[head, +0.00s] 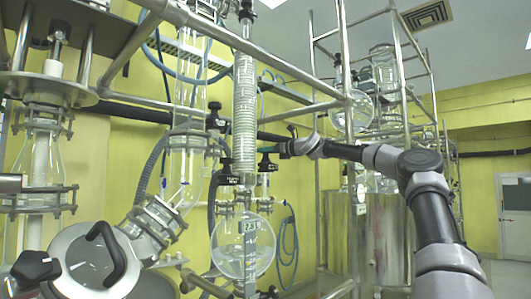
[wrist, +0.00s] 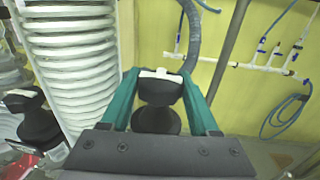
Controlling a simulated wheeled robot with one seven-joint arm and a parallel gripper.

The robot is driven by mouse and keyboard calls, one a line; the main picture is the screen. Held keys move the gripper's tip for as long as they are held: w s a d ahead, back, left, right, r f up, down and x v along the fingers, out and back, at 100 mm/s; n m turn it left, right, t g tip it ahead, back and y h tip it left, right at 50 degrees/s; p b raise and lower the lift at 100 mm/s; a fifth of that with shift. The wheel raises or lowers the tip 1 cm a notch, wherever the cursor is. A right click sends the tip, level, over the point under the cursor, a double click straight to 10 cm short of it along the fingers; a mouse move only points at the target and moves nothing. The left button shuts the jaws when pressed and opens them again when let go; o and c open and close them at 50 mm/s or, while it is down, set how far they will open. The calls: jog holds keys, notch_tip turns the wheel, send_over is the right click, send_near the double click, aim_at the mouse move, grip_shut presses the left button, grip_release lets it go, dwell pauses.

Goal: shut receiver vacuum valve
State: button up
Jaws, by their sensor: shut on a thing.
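A black valve handle (wrist: 158,120) with a pale strip across its top sits between the teal fingers of my gripper (wrist: 158,84) in the wrist view. The fingers are shut on it, one on each side. In the head view my gripper (head: 278,150) reaches in from the right, beside the lower end of the coiled glass condenser (head: 244,110). The black valve (head: 266,164) there is just above the round glass receiver flask (head: 243,246). I cannot tell from these views how far the valve is turned.
Another black knob (wrist: 38,122) stands to the left in the wrist view, close to the condenser coil (wrist: 72,60). A grey hose (wrist: 191,35) and a metal post (wrist: 228,50) rise behind my fingers. Blue tubing (wrist: 285,115) hangs on the yellow wall at right.

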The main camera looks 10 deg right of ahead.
jog(key=m+t+h, duration=0.1)
jog(key=h, duration=0.1)
jog(key=m+t+h, duration=0.1)
jog(key=m+h, duration=0.1)
jog(key=shift+s+a+r+t, duration=0.1)
jog(key=shift+a+t, duration=0.05)
jog(key=shift+t, duration=0.25)
jog(key=m+h, duration=0.2)
jog(key=m+t+h, duration=0.1)
jog(key=h, duration=0.2)
jog(key=shift+m+t, duration=0.3)
jog(key=shift+m, duration=0.1)
jog(key=shift+m+h, duration=0.8)
jog(key=shift+h, duration=0.7)
jog(key=shift+d+m+h, duration=0.25)
jog(key=shift+m+h, duration=0.05)
jog(key=shift+h, duration=0.2)
jog(key=o, duration=1.4)
jog(key=shift+a, duration=0.1)
